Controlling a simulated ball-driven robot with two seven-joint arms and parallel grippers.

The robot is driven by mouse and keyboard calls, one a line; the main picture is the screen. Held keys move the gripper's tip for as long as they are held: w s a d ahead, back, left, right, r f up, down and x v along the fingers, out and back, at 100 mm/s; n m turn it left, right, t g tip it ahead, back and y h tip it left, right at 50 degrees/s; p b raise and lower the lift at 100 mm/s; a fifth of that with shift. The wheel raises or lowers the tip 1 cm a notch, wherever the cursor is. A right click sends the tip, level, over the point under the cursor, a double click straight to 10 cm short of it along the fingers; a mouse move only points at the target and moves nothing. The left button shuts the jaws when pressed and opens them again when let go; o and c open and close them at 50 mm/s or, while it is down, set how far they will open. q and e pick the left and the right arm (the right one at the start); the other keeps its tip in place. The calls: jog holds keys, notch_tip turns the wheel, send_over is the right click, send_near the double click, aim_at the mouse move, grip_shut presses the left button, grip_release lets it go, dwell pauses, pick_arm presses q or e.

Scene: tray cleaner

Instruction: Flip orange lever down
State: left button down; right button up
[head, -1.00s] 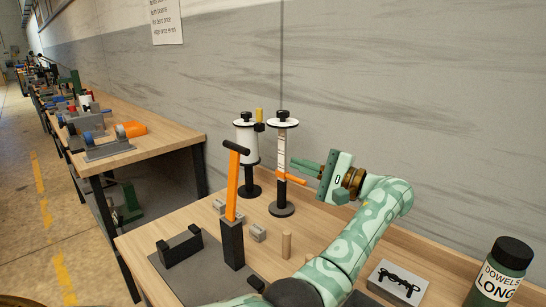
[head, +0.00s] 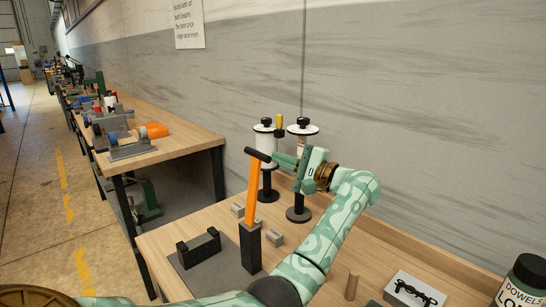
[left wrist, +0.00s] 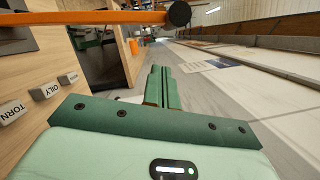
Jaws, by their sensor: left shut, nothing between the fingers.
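The orange lever (head: 253,201) stands up, tilted slightly, from a dark upright block (head: 250,246) on the bench. A black crossbar handle (head: 258,154) caps its top. My left gripper (head: 276,160) is shut and empty, its fingertips just right of the handle in the head view; whether they touch cannot be told there. In the left wrist view the shut fingers (left wrist: 160,87) point ahead, with the lever (left wrist: 80,19) and its black handle end (left wrist: 179,14) across the top, apart from the fingers. My right gripper is not in view.
Two spool stands (head: 303,170) are behind the lever, near my left gripper. A black holder (head: 198,247) sits left of the lever block. Small grey blocks lie near the lever.

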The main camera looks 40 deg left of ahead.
pick_arm(q)
jog(key=s, duration=0.1)
jog(key=s+r, duration=0.1)
jog(key=s, duration=0.1)
jog(key=shift+s+r+p, duration=0.1)
jog(key=shift+r+p, duration=0.05)
jog(key=shift+p, duration=0.2)
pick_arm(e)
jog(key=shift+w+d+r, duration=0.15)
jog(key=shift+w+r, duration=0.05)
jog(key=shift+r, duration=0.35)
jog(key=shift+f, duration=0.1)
